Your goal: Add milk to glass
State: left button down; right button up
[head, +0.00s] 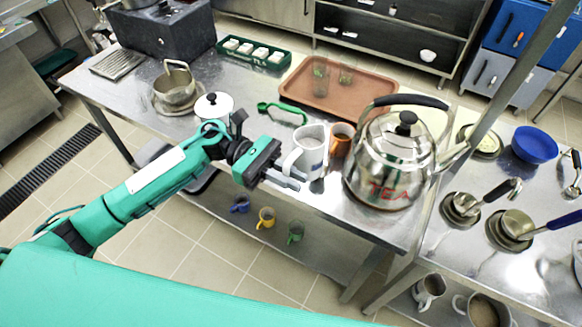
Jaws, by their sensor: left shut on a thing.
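A white jug (313,143) with a blue mark stands on the steel table, left of the big kettle. Its handle faces left, toward my left gripper (289,180). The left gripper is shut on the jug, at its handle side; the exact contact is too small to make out. Two clear glasses, one (320,81) on the left and one (345,76) on the right, stand on the brown tray (375,97) behind the jug. I cannot see whether they hold anything. My right gripper is out of view.
A large steel kettle (388,160) marked TEA stands right of the jug. An orange mug (341,139) sits between them. A white lidded pot (213,106), a green-handled tool (283,111) and a green tray (254,50) of white items are to the left.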

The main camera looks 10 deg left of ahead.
pick_arm(q)
jog(key=n+p, duration=0.2)
jog(key=p, duration=0.2)
jog(key=f+n+p, duration=0.1)
jog(key=n+p, duration=0.2)
jog(key=shift+s+a+y+p, duration=0.15)
jog(key=shift+s+y+p, duration=0.05)
jog(key=shift+y+p, duration=0.2)
dwell(0.6)
jog(key=shift+r+n, duration=0.25)
jog(key=shift+n, duration=0.15)
jog(key=shift+w+r, duration=0.1)
jog(key=shift+r, duration=0.05)
dwell(0.9)
jog(key=shift+r+n, duration=0.2)
jog(key=shift+n, duration=0.1)
jog(key=shift+r, duration=0.1)
dwell(0.6)
